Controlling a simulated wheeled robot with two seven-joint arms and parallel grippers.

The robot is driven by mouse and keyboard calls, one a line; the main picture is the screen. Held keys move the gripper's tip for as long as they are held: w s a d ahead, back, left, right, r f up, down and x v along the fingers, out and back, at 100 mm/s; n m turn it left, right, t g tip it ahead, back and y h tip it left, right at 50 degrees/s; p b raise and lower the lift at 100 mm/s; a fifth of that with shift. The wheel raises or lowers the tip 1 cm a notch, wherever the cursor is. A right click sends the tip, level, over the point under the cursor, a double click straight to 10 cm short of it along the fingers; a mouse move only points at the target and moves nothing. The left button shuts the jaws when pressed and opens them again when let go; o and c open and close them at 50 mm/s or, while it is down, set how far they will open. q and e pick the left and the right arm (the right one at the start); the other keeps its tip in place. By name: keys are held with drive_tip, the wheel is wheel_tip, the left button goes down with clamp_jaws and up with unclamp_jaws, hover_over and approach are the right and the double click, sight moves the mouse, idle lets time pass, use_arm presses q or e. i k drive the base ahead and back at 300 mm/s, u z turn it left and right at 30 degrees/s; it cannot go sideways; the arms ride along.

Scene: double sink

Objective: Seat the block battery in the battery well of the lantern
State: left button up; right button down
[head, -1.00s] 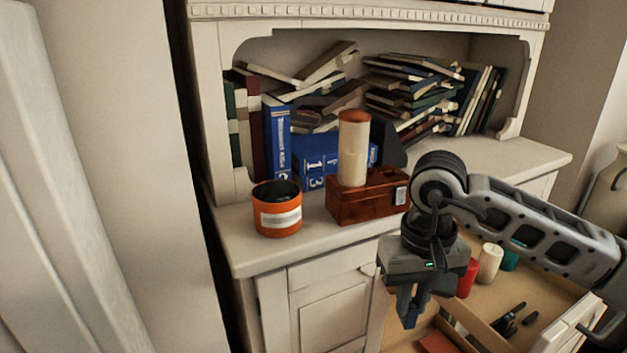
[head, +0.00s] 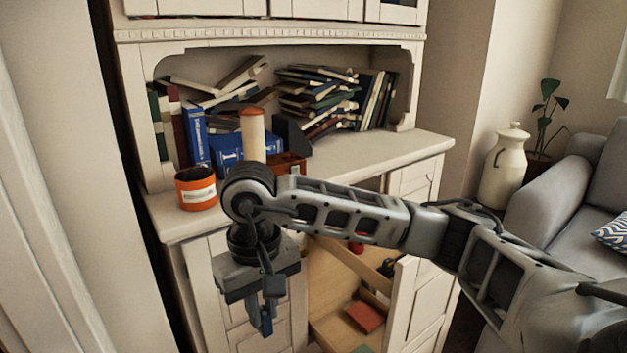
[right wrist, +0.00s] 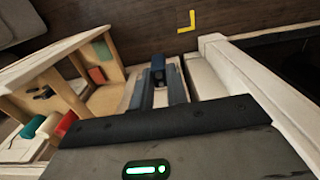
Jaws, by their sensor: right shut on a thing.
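My right gripper (head: 266,312) points down in front of the cabinet, below the counter's front edge. Its fingers are shut on a small dark blue block, likely the block battery (head: 265,327). The block also shows between the fingertips in the right wrist view (right wrist: 158,68). An orange, round, open-topped body with a white label, which may be the lantern (head: 196,194), stands upright on the counter, above and to the left of the gripper. It is apart from the gripper. Its inside is dark and I cannot make out the well. My left gripper is not in view.
A red-brown box (head: 291,166) and a cream cylinder with an orange top (head: 252,136) stand right of the orange body, partly behind my right arm. Books fill the shelf behind.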

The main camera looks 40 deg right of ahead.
sight(287, 165)
drive_tip(key=z, duration=2.15)
drive_tip(key=i, duration=0.1)
drive_tip(key=u, duration=1.45)
